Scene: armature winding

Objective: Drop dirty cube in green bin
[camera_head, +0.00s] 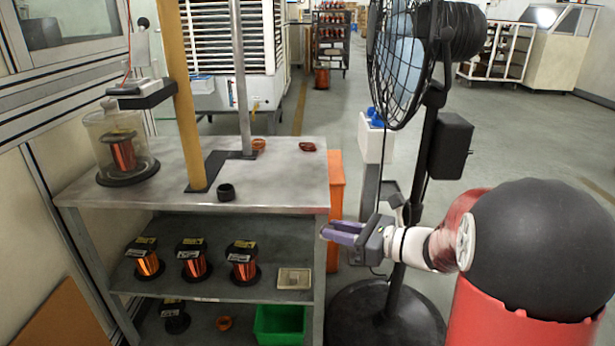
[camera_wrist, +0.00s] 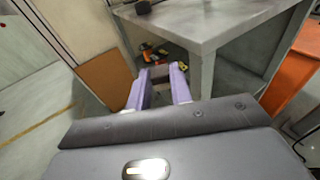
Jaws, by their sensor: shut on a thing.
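My gripper (camera_head: 325,232) has purple fingers and is right of the shelf table, beside the fan stand and level with the gap between tabletop and middle shelf. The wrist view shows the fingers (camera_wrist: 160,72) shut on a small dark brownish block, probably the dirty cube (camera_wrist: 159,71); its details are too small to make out. In the head view the fingers hide it. The green bin (camera_head: 280,325) stands on the bottom shelf at the right end, below and left of my gripper. I cannot make out the bin in the wrist view.
The tabletop (camera_head: 270,188) and middle shelf (camera_head: 215,287) overhang the bin, and a table leg stands close to its right. Several copper spools and a small square tray (camera_head: 294,278) are on the middle shelf. A black fan (camera_head: 405,200) and an orange box (camera_head: 336,195) are nearby.

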